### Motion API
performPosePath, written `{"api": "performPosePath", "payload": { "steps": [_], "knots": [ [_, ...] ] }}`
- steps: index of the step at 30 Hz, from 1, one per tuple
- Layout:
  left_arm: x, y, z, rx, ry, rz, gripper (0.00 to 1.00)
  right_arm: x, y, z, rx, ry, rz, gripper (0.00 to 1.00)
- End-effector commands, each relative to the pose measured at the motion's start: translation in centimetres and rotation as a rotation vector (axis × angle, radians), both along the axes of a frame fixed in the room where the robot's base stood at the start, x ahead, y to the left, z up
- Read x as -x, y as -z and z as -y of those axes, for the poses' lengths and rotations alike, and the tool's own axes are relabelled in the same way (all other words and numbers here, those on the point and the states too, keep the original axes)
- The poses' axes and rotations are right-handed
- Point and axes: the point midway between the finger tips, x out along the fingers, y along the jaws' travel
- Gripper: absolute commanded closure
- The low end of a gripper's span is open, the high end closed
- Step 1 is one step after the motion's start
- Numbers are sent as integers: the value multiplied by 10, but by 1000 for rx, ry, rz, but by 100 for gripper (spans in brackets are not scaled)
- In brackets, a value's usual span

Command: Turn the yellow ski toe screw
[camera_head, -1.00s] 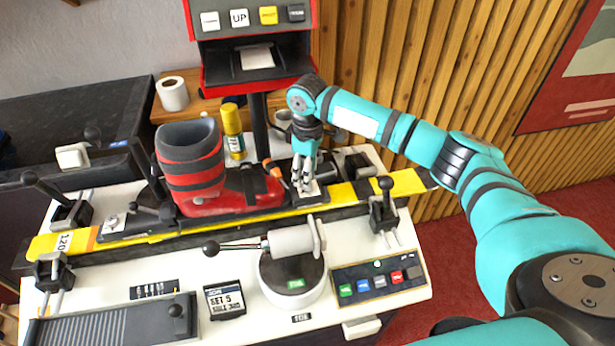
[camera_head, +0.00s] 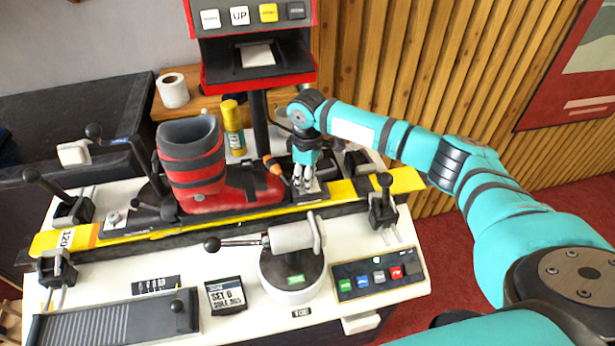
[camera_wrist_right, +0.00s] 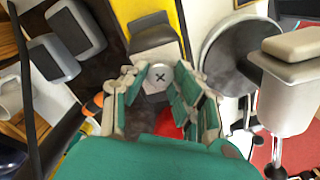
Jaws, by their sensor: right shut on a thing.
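The yellow ski (camera_head: 345,191) lies across the bench, clamped near both ends, with a red and black boot (camera_head: 232,190) upright in its binding. My right gripper (camera_head: 304,184) points down at the toe binding, just right of the boot's toe. In the right wrist view, its fingers (camera_wrist_right: 157,88) are closed around the toe screw (camera_wrist_right: 158,76), a pale head with a dark cross on top. The screw is hidden by the fingers in the head view. Part of the ski (camera_wrist_right: 172,14) shows beyond the binding. My left gripper is out of view.
A small display (camera_head: 226,295) on the bench reads SET 6. A white round device with a lever (camera_head: 291,262) stands in front of the ski. A button panel (camera_head: 378,275) is to its right. A yellow glue stick (camera_head: 233,128) stands behind the boot.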

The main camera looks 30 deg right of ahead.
Motion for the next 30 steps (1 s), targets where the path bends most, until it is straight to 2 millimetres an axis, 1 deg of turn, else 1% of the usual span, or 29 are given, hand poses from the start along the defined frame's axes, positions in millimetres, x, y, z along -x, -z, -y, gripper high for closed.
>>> {"api": "performPosePath", "payload": {
  "steps": [8,14,20,30],
  "knots": [
    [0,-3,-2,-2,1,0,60,0,-1,0,-1,-19,-1,100],
    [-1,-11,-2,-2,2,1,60,0,-3,0,-1,-98,0,100],
    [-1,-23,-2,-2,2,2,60,0,-4,-1,-2,-251,0,100],
    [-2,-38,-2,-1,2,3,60,0,-3,-1,0,-572,1,100]
  ]
}}
